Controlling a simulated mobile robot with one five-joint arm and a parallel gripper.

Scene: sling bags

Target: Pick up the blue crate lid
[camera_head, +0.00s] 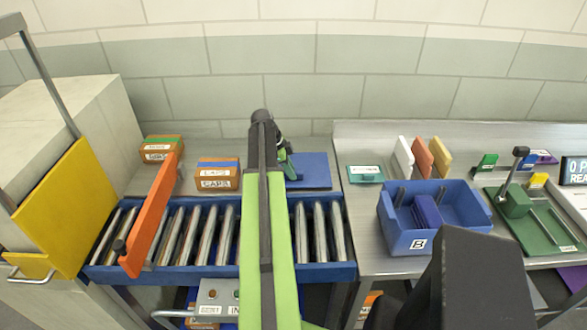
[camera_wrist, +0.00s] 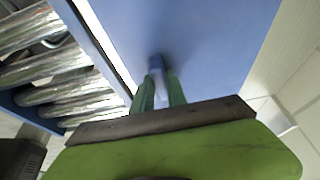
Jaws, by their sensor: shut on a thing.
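The blue crate lid (camera_head: 310,172) is a flat blue panel behind the roller conveyor in the head view, partly hidden by my arm. In the wrist view the lid (camera_wrist: 205,45) fills the upper middle, with a small blue knob (camera_wrist: 156,64) on it. My gripper (camera_wrist: 160,84) has its green fingers on either side of this knob and is shut on it. In the head view my gripper (camera_head: 288,160) is at the lid's left part, mostly hidden behind my arm. I cannot tell whether the lid is clear of the surface.
The roller conveyor (camera_head: 180,238) runs in front, with an orange bar (camera_head: 150,217) across it. Labelled boxes (camera_head: 217,174) stand left of the lid. A blue bin (camera_head: 462,206) marked B and a green fixture (camera_head: 540,228) stand on the right bench. A tiled wall is behind.

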